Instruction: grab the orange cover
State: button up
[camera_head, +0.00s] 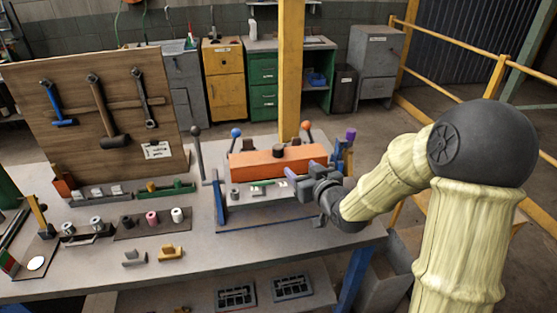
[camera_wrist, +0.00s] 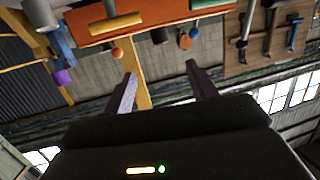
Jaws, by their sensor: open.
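The orange cover (camera_head: 262,164) is a long box-like block lying across the blue-framed fixture on the workbench, with a dark knob (camera_head: 278,150) on top. In the wrist view the orange cover (camera_wrist: 165,18) crosses the top of the picture, beyond the fingertips. I cannot tell the exact gap between fingers and cover.
Levers with a blue knob (camera_head: 236,132) and an orange knob (camera_head: 307,125) stand behind the cover. A dark lever (camera_head: 196,132) rises at its left. Small parts, a tool board (camera_head: 60,100) and trays occupy the bench's left side. The bench front is mostly clear.

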aim_at(281, 151)
jog(key=p+x, duration=0.3)
jog(key=x, duration=0.8)
jog(key=shift+w+a+f, duration=0.1)
jog(key=shift+w+a, duration=0.05)
jog(key=shift+w, duration=0.05)
jog(key=shift+w+a+p, duration=0.35)
jog(key=shift+w+p, duration=0.2)
jog(key=shift+p, duration=0.05)
jog(key=p+x, duration=0.1)
jog(key=x, duration=0.3)
jog(key=shift+f+p, duration=0.25)
jog(key=shift+p, duration=0.1)
jog(key=shift+c, duration=0.2)
jog(key=c, duration=1.1)
jog(key=shift+d, duration=0.1)
